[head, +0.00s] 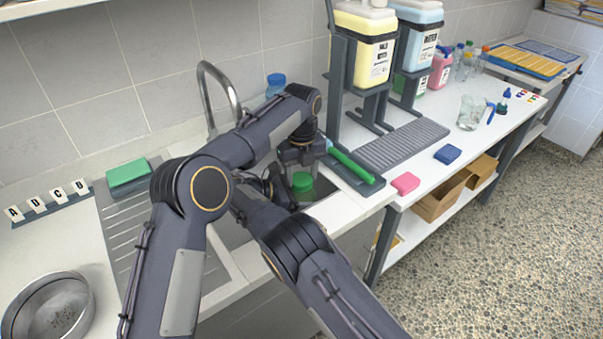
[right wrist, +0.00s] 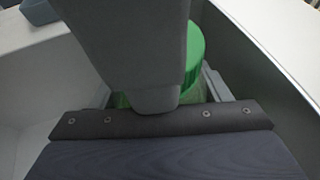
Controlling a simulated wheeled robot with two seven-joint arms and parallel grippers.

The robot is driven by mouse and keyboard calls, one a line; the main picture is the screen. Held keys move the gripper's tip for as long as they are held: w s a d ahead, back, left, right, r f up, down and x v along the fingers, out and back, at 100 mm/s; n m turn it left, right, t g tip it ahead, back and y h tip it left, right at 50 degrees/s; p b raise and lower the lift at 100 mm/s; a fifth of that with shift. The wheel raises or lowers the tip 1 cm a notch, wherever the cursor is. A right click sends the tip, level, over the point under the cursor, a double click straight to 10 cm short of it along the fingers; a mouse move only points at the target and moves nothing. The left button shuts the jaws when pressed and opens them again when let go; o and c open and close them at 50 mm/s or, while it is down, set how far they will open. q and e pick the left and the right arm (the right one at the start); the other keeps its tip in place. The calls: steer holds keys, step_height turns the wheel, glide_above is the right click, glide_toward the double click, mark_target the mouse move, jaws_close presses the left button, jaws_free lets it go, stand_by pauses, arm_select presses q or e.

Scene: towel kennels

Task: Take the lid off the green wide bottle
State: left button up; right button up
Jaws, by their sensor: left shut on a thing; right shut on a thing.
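The green wide bottle's bright green lid (head: 302,181) shows inside the sink, below my left gripper (head: 301,158), which points down from above and is shut on it. In the right wrist view the lid (right wrist: 195,52) shows behind a large grey part, with a strip of the pale green bottle body (right wrist: 198,92) under it. My right gripper (head: 284,190) comes in low from the left side and is shut on the bottle. My arms hide most of the bottle. I cannot tell whether the lid still touches the bottle.
The sink walls and tap (head: 218,90) stand close around my arms. A green-handled tool (head: 350,163) lies at the sink's right edge. A dispenser rack (head: 343,75), a pink sponge (head: 405,183) and a blue sponge (head: 447,154) are to the right. A metal bowl (head: 52,308) is front left.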

arm_select(q)
steer(key=shift+n, duration=0.9)
steer(key=o, duration=1.1)
steer(key=shift+a, duration=0.1)
step_height(320, 180, up, 4)
steer(key=shift+r, duration=0.3)
steer(key=shift+c, duration=1.1)
steer(key=shift+d+r+m, duration=0.3)
steer(key=shift+r+m, duration=0.55)
steer(key=shift+m, duration=0.05)
steer(key=shift+c, duration=0.3)
steer(key=shift+a+r+m, duration=0.25)
steer(key=shift+r+m, duration=0.45)
steer(key=shift+m, duration=0.1)
steer(key=shift+f, duration=3.85)
steer(key=shift+c, duration=0.4)
